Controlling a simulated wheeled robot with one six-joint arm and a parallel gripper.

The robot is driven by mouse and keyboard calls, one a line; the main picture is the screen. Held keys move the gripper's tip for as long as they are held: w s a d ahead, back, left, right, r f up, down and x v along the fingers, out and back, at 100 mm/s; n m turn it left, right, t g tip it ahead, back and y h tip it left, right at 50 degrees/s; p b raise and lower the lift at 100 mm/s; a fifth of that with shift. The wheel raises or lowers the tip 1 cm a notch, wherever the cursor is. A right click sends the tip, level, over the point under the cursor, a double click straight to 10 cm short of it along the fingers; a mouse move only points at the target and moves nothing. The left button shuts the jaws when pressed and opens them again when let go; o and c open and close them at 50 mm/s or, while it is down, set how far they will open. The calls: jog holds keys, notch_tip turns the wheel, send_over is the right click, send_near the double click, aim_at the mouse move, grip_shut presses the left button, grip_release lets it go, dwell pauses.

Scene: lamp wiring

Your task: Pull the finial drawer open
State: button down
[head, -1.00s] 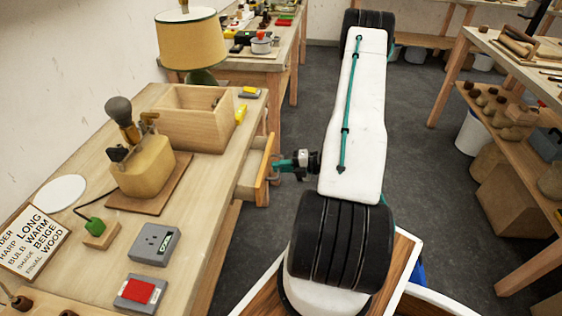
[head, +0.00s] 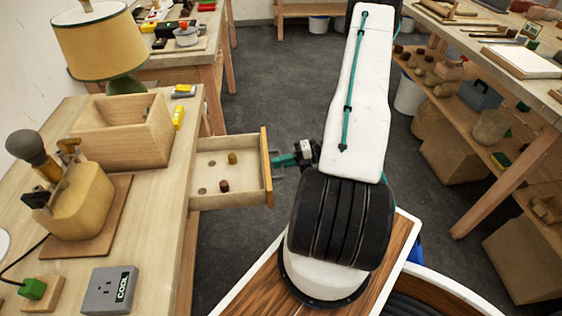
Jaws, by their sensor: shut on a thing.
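The finial drawer (head: 225,197) stands well out from the right side of the left workbench. Its inside shows, with a few small brown finials (head: 223,185) on its floor. My gripper (head: 280,160) is at the outer face of the drawer front (head: 266,165), shut on the drawer's handle. The handle itself is hidden by the fingers and the drawer front.
On the left bench (head: 160,230) stand a wooden box (head: 125,140), a beige block with tools (head: 75,205), a grey socket box (head: 110,290) and a lamp (head: 105,45). Bare floor (head: 280,60) lies beyond the drawer. Another bench (head: 500,60) is at the right.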

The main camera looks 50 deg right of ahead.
jog(key=c, duration=1.5)
grip_release()
jog(key=shift+c, duration=0.2)
jog(key=shift+d, duration=0.1)
jog(key=v, duration=0.7)
jog(key=shift+s+d, duration=0.25)
jog(key=shift+s, duration=0.05)
